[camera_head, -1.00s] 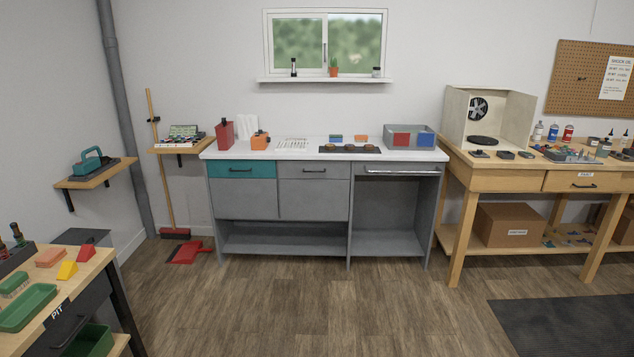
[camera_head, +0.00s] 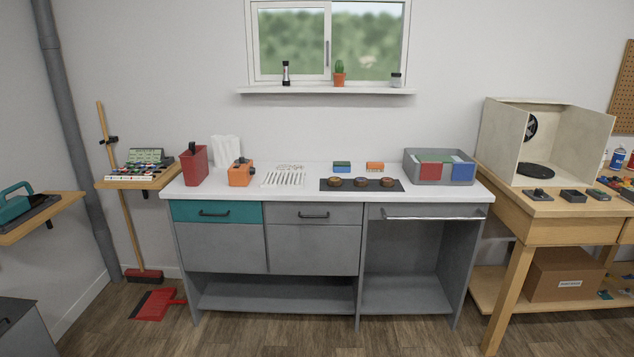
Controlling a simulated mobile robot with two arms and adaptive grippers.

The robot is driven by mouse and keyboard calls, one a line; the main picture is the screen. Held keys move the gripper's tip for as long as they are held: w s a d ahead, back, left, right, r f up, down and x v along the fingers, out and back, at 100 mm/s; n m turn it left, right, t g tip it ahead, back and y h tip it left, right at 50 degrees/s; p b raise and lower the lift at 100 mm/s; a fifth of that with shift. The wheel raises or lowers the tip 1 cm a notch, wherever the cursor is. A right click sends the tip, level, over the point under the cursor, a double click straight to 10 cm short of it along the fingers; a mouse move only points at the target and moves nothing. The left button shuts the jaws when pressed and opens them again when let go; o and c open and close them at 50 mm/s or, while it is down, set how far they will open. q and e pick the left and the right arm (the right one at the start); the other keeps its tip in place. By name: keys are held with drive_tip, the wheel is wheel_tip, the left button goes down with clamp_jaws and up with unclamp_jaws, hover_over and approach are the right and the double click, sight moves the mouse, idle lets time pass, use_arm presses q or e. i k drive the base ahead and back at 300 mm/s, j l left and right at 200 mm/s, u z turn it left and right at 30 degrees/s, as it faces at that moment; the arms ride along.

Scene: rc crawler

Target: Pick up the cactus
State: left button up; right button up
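The cactus (camera_head: 339,67) is a small green plant in an orange pot (camera_head: 339,80). It stands upright on the white window sill (camera_head: 300,90), in front of the window pane and right of its middle frame. The sill is high on the wall above the grey workbench. Neither of my grippers shows in the head view.
A black and white bottle (camera_head: 286,73) and a small dark-lidded jar (camera_head: 396,80) stand on the sill, either side of the cactus. The workbench (camera_head: 215,248) below holds a red container (camera_head: 194,164), an orange box (camera_head: 241,173) and a grey bin (camera_head: 440,168). The floor in front is clear.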

sight(339, 77)
drive_tip(key=i, duration=1.8)
